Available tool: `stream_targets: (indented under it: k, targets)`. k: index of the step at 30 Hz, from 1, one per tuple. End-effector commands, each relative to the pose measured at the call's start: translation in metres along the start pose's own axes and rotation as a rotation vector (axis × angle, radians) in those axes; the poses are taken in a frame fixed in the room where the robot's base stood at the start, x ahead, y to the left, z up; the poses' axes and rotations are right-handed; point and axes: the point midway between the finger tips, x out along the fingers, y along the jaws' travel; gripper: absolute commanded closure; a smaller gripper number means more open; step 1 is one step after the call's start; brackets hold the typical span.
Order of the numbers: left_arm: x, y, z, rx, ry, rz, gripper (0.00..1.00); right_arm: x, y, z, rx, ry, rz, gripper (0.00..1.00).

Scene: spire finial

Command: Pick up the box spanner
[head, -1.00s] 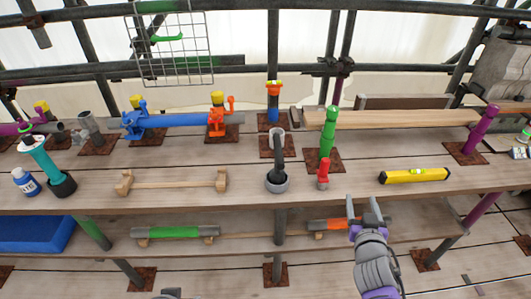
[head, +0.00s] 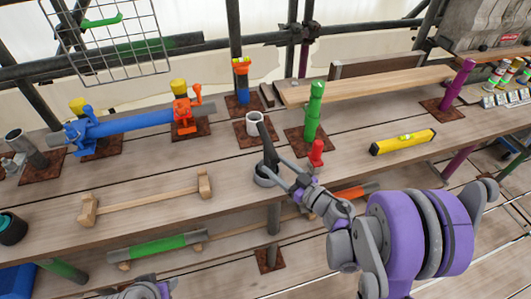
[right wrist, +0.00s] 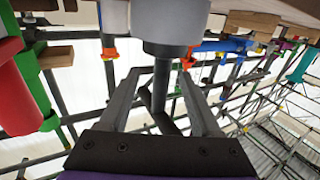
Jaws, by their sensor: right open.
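The box spanner (head: 267,146) is a dark grey tube standing, slightly tilted in the picture, in a round grey holder (head: 262,181) near the front of the workbench. My right gripper (head: 281,168) is open, its fingers reaching to the spanner from the right. In the right wrist view the scene is upside down; the spanner's grey shaft (right wrist: 160,85) lies between the two open fingers (right wrist: 163,100), with a gap on both sides. The holder (right wrist: 180,22) fills the top. Only part of my left arm shows at the bottom edge; its jaws are not visible.
A red object (head: 316,154) and a green post (head: 313,112) stand close to the right of the spanner. A white cup-like piece (head: 253,124) is behind it. A yellow level (head: 402,142) lies right, and a wooden rack (head: 146,199) stands left with bare planks between.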

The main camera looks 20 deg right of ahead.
Motion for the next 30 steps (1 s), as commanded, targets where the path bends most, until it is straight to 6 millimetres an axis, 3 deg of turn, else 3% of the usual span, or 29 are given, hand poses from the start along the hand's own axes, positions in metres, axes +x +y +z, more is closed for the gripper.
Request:
stream_targets:
  k: [10,18,25,30]
  targets:
    - [-0.006,0.0,-0.005,0.0,0.003,0.0,0.5,0.029,-0.002,-0.003,0.0,0.001,-0.001,0.36]
    - [-0.016,0.0,-0.012,0.0,0.008,0.0,0.5,0.066,-0.004,-0.006,0.0,0.002,0.0,0.36]
    - [-0.015,0.0,-0.011,0.0,0.007,0.0,0.5,0.068,-0.003,-0.004,0.0,0.001,0.003,0.36]
    - [-0.015,0.0,-0.011,0.0,0.007,0.0,0.5,0.068,-0.003,-0.004,0.0,0.001,0.003,0.64]
